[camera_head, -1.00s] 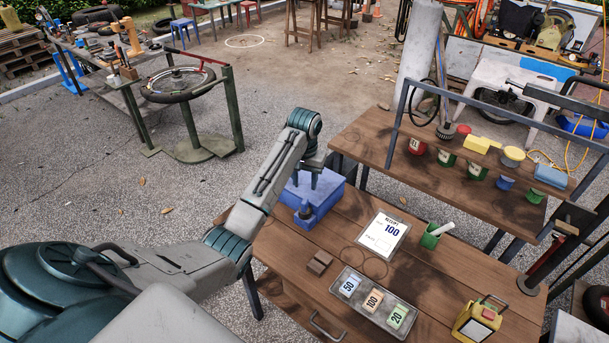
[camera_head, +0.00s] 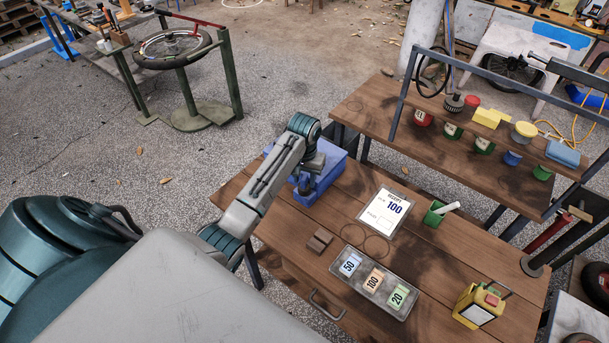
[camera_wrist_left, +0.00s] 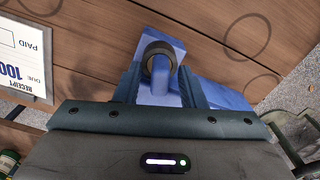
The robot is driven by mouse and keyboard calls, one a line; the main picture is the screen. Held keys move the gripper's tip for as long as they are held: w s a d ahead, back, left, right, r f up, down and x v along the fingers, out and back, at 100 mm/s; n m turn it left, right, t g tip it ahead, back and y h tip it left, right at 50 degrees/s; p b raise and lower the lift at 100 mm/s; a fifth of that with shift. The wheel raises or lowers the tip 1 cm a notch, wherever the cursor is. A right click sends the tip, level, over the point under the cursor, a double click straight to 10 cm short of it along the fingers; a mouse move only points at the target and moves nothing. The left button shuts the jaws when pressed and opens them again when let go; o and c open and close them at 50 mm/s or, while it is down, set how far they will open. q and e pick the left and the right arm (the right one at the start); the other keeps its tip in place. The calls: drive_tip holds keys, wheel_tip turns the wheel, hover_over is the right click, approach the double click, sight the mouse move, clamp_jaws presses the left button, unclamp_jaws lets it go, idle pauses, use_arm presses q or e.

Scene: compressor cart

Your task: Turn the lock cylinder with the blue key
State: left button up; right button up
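A blue box (camera_head: 333,172) stands on the left part of the wooden bench; it also fills the middle of the left wrist view (camera_wrist_left: 222,95). A dark round ring (camera_wrist_left: 158,55), apparently the lock cylinder, sits on its blue face, with a narrow blue piece, apparently the key (camera_wrist_left: 161,72), at its centre. My left gripper (camera_wrist_left: 160,82) is over the box. Its two fingers stand apart, one on each side of the blue piece; I see no clear contact. In the head view my wrist (camera_head: 308,160) hides part of the box. My right gripper is not in view.
On the bench are a receipt sheet (camera_head: 384,214), a grey tray (camera_head: 350,281) with numbered cards, a small brown block (camera_head: 319,239), a green cup (camera_head: 433,214) and a yellow device (camera_head: 480,306). A shelf frame (camera_head: 405,88) with tins stands behind.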

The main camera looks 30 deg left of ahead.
use_arm(q)
clamp_jaws()
drive_tip(key=m, duration=0.3)
drive_tip(key=shift+m, duration=2)
drive_tip(key=shift+o, duration=1)
unclamp_jaws()
